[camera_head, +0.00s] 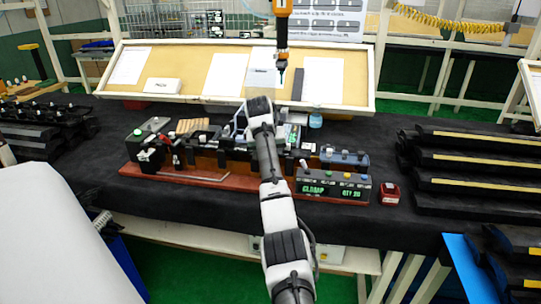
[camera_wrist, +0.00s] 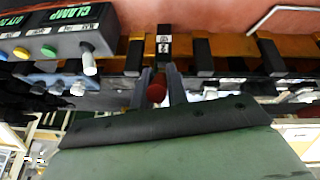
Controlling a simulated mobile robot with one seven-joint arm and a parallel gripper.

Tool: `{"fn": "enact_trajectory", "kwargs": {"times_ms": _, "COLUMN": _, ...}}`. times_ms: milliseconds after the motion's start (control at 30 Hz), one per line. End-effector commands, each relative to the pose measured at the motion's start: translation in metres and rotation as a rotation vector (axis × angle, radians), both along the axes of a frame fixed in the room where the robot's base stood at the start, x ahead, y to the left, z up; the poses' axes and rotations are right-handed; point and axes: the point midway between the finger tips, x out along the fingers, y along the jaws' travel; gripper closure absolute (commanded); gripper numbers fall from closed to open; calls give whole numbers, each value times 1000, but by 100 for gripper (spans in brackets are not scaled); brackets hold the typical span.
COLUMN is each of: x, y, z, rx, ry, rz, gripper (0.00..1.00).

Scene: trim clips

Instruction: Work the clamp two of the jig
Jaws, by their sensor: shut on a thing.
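The jig has a long red-brown base (camera_head: 185,176) on the black-covered bench, with a row of black clamps and blocks along it. It shows upside down in the wrist view, with an orange-brown rail (camera_wrist: 185,50). My gripper (camera_wrist: 159,86) is shut on a red knob (camera_wrist: 157,92), which sits between its two fingers. A black block with a small white label (camera_wrist: 163,48) is just beyond the knob; I cannot read its label. In the head view my arm hides the gripper and the middle of the jig.
A black display box reading CLAMP, QTY 20 (camera_head: 333,188), with coloured buttons, is at the jig's right end; a small red box (camera_head: 390,193) is beside it. Black racks (camera_head: 470,165) stand at right. A tilted board with papers (camera_head: 190,75) is behind. A tool (camera_head: 282,40) hangs above.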

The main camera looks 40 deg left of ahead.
Motion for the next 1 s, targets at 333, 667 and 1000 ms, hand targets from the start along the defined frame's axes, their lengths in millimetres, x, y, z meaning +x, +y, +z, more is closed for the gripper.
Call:
{"fn": "enact_trajectory", "kwargs": {"times_ms": 333, "x": 2, "y": 1, "z": 4, "rx": -50, "ry": 80, "rz": -1, "gripper": 100}}
{"fn": "enact_trajectory", "kwargs": {"times_ms": 667, "x": 2, "y": 1, "z": 4, "rx": -62, "ry": 100, "rz": 0, "gripper": 100}}
{"fn": "enact_trajectory", "kwargs": {"times_ms": 1000, "x": 2, "y": 1, "z": 3, "rx": -61, "ry": 99, "rz": 0, "gripper": 80}}
